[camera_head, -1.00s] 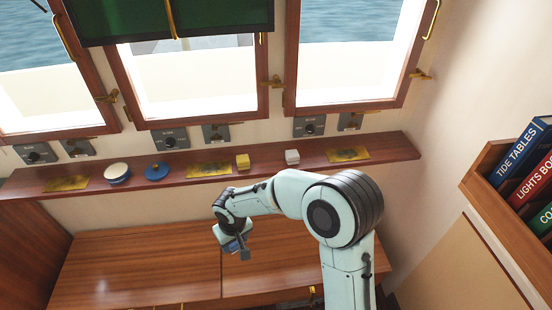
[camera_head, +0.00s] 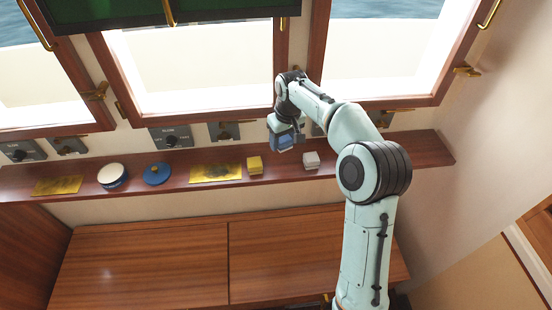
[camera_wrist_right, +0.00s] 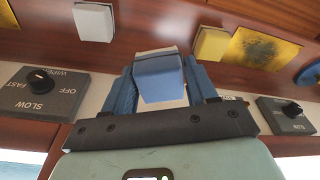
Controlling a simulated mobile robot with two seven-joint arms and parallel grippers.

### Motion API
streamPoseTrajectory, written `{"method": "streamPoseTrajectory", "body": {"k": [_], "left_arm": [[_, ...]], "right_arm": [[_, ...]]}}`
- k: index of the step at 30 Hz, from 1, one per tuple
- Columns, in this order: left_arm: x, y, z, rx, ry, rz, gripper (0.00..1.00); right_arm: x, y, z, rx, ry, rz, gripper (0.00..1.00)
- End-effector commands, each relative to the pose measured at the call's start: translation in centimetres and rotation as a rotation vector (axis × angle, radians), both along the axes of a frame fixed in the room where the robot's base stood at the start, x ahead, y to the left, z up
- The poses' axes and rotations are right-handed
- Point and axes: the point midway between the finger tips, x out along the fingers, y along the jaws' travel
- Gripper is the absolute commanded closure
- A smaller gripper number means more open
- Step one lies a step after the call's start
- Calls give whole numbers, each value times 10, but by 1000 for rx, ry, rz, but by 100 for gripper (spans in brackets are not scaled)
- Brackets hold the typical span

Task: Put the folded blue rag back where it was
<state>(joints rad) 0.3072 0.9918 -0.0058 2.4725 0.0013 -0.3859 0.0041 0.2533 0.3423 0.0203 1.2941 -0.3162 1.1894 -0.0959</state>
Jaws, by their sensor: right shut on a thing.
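The folded blue rag (camera_wrist_right: 160,82) is held between the two blue fingers of my right gripper (camera_wrist_right: 160,70) in the right wrist view. A paler layer shows along its edge. In the head view, my right gripper (camera_head: 284,143) is above the wooden shelf (camera_head: 283,174), under the windows, between the yellow block and the white block. The rag (camera_head: 285,141) is hard to tell from the blue fingers there. Whether it touches the shelf cannot be told in the head view; in the wrist view it appears clear of it. My left gripper is not in view.
A yellow block (camera_head: 255,166) and a white block (camera_head: 311,160) flank the gripper. Wiper switches (camera_head: 171,138) line the wall behind.

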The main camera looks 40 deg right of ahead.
Motion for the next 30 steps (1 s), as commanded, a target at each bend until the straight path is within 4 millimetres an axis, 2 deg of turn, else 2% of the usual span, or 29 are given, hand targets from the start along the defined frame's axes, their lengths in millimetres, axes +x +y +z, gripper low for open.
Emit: {"method": "streamPoseTrajectory", "body": {"k": [3,11,18,30], "left_arm": [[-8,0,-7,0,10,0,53],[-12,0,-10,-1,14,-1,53],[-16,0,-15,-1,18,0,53],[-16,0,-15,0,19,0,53]], "right_arm": [[-3,-1,-25,3,9,1,71],[-2,-1,-53,2,6,0,71],[-2,0,-90,2,5,0,71],[-1,0,-96,1,2,0,71]]}}
